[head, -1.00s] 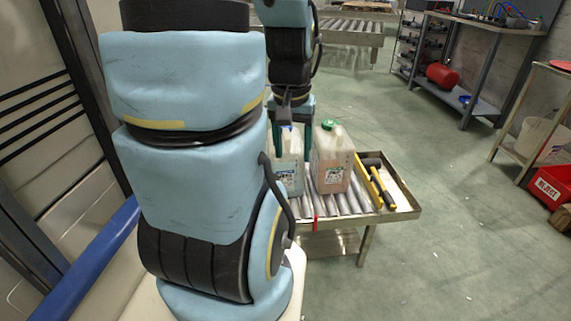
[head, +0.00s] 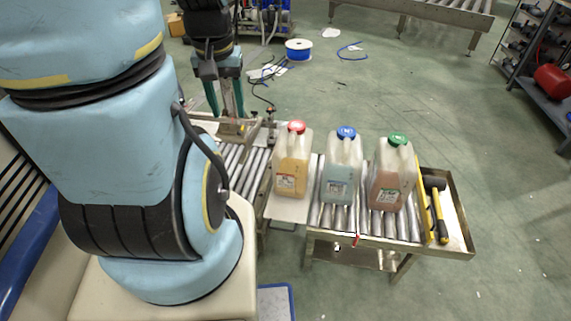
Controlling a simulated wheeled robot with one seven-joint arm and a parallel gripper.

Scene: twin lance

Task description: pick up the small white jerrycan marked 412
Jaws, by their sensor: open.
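Three small whitish translucent jerrycans stand upright in a row on a roller table. The left one has a red cap and yellowish contents (head: 292,165). The middle one has a blue cap and pale blue contents (head: 342,170). The right one has a green cap and pinkish contents (head: 392,177). Each has a label, but the print is too small to read, so I cannot tell which is marked 412. My gripper (head: 227,112) points down with its green fingers apart and empty, left of and beyond the red-capped jerrycan. It touches no jerrycan.
The roller table (head: 455,205) holds a yellow-handled hammer (head: 436,215) at its right end. Another roller section (head: 240,165) lies to the left, below my gripper. A blue-and-white spool (head: 298,49) and loose cables lie on the floor behind.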

